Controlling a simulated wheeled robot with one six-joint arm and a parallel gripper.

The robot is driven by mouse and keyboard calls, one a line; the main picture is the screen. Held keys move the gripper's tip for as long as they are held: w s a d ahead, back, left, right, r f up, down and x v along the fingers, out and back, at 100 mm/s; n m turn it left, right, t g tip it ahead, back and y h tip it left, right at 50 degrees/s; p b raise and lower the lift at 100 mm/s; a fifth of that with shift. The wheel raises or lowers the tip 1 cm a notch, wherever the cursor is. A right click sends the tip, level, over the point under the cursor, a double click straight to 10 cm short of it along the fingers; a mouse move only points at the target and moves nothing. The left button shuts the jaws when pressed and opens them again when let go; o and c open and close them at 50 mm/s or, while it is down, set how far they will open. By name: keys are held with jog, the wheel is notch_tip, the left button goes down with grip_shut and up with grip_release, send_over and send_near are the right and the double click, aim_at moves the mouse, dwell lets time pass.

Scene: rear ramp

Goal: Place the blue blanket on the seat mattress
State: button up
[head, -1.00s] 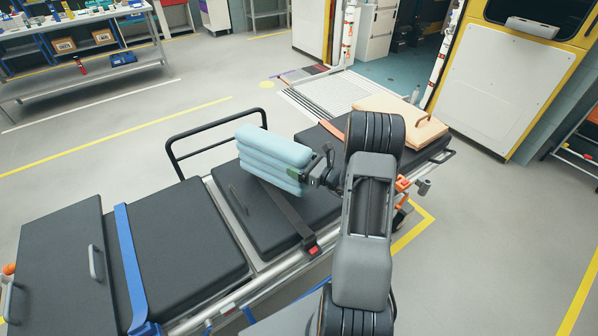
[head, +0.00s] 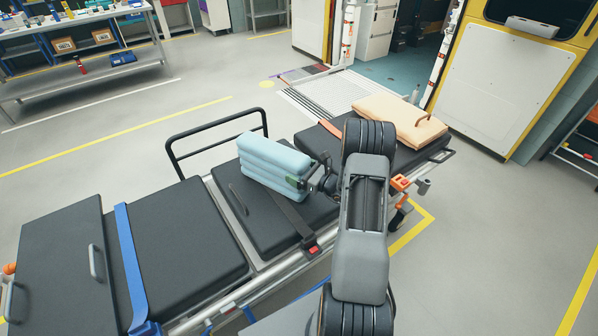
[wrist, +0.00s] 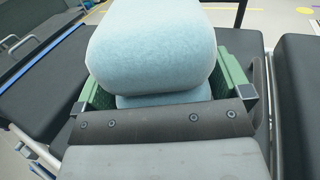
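The blue blanket (head: 272,165) is a light-blue folded stack at the middle section of the stretcher, the likely seat mattress (head: 247,219), a black pad with a dark strap across it. The blanket is at or just above this pad; I cannot tell if it touches. My gripper (head: 305,185) is at the blanket's right end. In the wrist view the blanket (wrist: 152,45) fills the space between my green-padded fingers, which press at its sides.
A beige pillow (head: 400,118) lies on the stretcher's far section. A black side rail (head: 216,140) rises behind the blanket. A black pad with a blue strap (head: 130,262) is at the near left. A metal ramp (head: 322,97) lies beyond.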

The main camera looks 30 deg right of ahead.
jog(key=shift+o, duration=0.2)
jog(key=b+v, duration=0.1)
jog(key=v, duration=1.1)
jog(key=shift+r, duration=0.15)
